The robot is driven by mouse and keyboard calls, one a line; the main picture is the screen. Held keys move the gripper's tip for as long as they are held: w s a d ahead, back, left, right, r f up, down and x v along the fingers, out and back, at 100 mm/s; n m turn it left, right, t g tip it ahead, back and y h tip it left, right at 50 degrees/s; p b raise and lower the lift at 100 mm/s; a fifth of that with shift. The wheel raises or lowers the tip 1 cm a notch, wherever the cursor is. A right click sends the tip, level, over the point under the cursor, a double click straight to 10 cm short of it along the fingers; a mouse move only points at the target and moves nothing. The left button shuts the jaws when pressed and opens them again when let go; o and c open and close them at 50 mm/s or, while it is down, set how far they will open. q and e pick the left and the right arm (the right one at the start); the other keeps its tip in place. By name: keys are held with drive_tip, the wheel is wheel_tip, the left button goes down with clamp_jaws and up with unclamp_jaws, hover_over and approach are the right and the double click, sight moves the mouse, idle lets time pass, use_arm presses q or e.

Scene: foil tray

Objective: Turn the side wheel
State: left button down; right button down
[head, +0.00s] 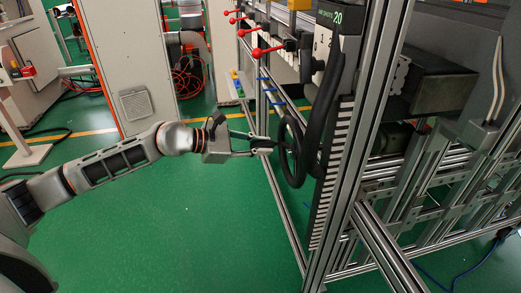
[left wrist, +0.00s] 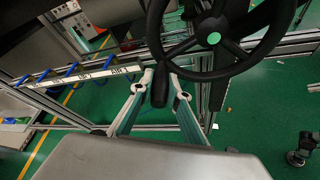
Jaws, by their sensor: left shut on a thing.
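The side wheel (head: 298,160) is a black handwheel on the side of the metal frame, right of centre in the head view, seen nearly edge-on. In the left wrist view the wheel (left wrist: 153,28) fills the upper right, with dark spokes and a green hub cap (left wrist: 213,38). A black handle (left wrist: 160,87) sticks out from its rim towards me. My left gripper (head: 265,145) reaches the wheel from the left. In the left wrist view its fingers (left wrist: 163,84) are shut on the handle, one on each side. My right gripper is not in view.
An aluminium frame post (head: 360,130) stands just right of the wheel. Red-handled levers (head: 262,52) stick out above it. A rail with blue clips (left wrist: 85,78) runs left of the wheel. Green floor (head: 170,225) lies open below my left arm.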

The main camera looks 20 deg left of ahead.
use_arm(q)
drive_tip(key=shift+w+a+r+m+t+p, duration=0.15)
drive_tip(key=shift+r+m+t+p, duration=0.2)
drive_tip(key=shift+r, duration=0.3)
drive_tip(key=shift+r, duration=0.1)
drive_tip(key=c, duration=1.9)
unclamp_jaws()
